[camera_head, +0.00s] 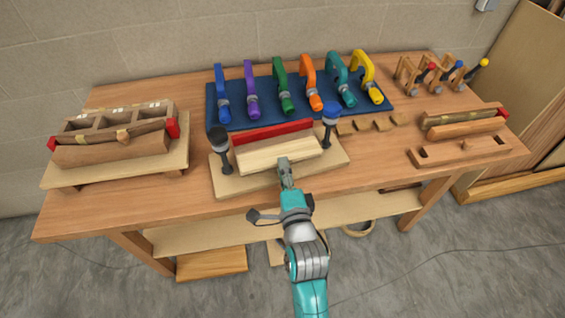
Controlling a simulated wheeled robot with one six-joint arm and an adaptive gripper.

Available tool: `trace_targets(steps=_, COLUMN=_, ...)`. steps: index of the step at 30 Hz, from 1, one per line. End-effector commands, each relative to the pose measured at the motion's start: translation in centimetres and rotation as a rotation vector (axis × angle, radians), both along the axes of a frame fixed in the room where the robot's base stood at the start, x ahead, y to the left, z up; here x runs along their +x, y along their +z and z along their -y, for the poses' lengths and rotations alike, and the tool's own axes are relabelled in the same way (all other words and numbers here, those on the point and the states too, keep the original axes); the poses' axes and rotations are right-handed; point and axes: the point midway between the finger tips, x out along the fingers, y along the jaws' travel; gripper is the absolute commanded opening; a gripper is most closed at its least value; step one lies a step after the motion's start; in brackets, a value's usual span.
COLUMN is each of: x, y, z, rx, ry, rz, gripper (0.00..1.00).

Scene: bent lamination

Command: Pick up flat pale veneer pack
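The flat pale veneer pack (262,157) looks like a pale cream block on a light wooden base board (228,184) near the front middle of the bench. A red strip (272,133) stands directly behind it. My gripper (284,163) reaches in from the front, and its tip overlaps the pack's front edge, right of its middle. I cannot tell whether it touches the pack. The fingers are too small to show whether they are open or shut. Part of the pack's front edge is hidden behind the gripper.
Two dark posts with round knobs, one black (217,137) and one blue (331,112), flank the pack. Several coloured clamps lie on a blue mat (212,90) behind. A wooden form (110,155) stands left; another (463,123) lies right. Bare bench shows at front left (120,209).

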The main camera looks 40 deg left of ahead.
Motion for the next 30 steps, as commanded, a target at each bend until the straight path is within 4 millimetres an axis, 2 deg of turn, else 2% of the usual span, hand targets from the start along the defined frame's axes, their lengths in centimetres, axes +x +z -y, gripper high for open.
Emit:
trace_targets(steps=6, x=0.86, y=0.02, z=-1.02, rx=0.0, ry=0.0, rz=0.0, gripper=0.29)
trace_targets(steps=16, x=0.99, y=0.02, z=-1.18, rx=0.0, ry=0.0, rz=0.0, gripper=0.29)
trace_targets(steps=17, x=0.99, y=0.02, z=-1.18, rx=0.0, ry=0.0, rz=0.0, gripper=0.28)
trace_targets(steps=24, x=0.98, y=0.02, z=-1.18, rx=0.0, ry=0.0, rz=0.0, gripper=0.0)
trace_targets(steps=30, x=0.97, y=0.01, z=-1.17, rx=0.0, ry=0.0, rz=0.0, gripper=0.0)
